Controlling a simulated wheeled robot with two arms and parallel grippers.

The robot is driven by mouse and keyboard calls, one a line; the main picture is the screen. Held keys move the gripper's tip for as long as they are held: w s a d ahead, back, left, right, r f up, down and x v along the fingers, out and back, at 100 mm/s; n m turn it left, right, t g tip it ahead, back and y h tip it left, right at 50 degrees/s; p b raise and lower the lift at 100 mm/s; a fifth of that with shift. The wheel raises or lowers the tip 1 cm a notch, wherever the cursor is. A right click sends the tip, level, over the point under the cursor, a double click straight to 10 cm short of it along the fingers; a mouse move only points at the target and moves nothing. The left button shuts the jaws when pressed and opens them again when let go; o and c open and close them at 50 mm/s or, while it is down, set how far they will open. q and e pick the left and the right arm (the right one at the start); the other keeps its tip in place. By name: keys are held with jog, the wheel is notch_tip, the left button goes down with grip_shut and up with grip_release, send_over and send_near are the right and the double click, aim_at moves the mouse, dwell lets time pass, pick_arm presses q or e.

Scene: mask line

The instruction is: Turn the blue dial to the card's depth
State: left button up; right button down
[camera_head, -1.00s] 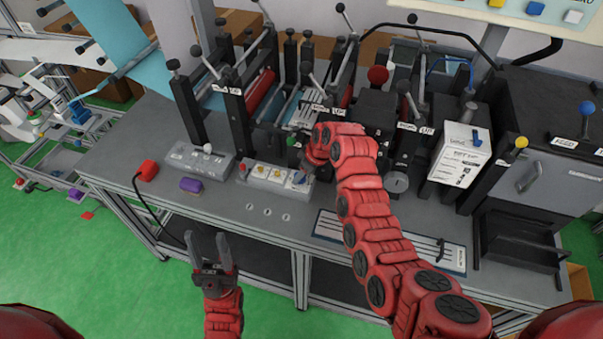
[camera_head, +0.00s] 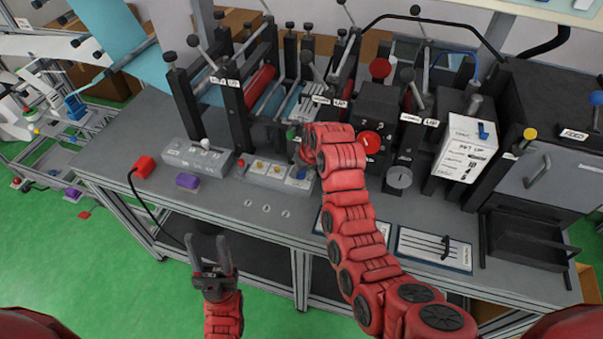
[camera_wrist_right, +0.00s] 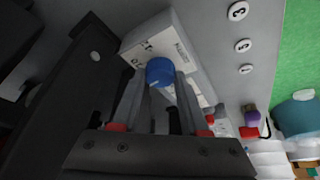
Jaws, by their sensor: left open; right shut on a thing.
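The blue dial (camera_wrist_right: 160,72) sits on a pale control box with printed labels. In the right wrist view the fingertips of my right gripper (camera_wrist_right: 160,85) are shut on it from both sides. In the head view the dial (camera_head: 300,173) shows at the right end of the control box (camera_head: 268,173), and my right arm hides most of that gripper. My left gripper (camera_head: 209,256) is open and empty, in front of the table's front edge. A white printed card (camera_head: 467,148) with a blue clip stands at the right; its small print is not readable.
Black posts and rollers (camera_head: 235,110) stand behind the box. A red knob (camera_head: 369,142) and a grey dial (camera_head: 398,177) are to the right. Numbered discs (camera_wrist_right: 242,45) lie on clear tabletop.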

jog(key=m+b, duration=0.1)
jog(key=m+h+b, duration=0.1)
jog(key=m+b, duration=0.1)
jog(key=m+h+b, duration=0.1)
jog(key=m, duration=0.1)
jog(key=shift+s+a+f+t+b, duration=0.1)
jog(key=shift+a+f+t+b, duration=0.1)
jog(key=shift+f+t+b, duration=0.1)
jog(key=shift+r+m+h+b, duration=0.15)
jog(key=shift+m+h+b, duration=0.25)
jog(key=shift+m+b, duration=0.75)
jog(key=shift+c, duration=2.1)
grip_release()
jog(key=shift+r, duration=0.1)
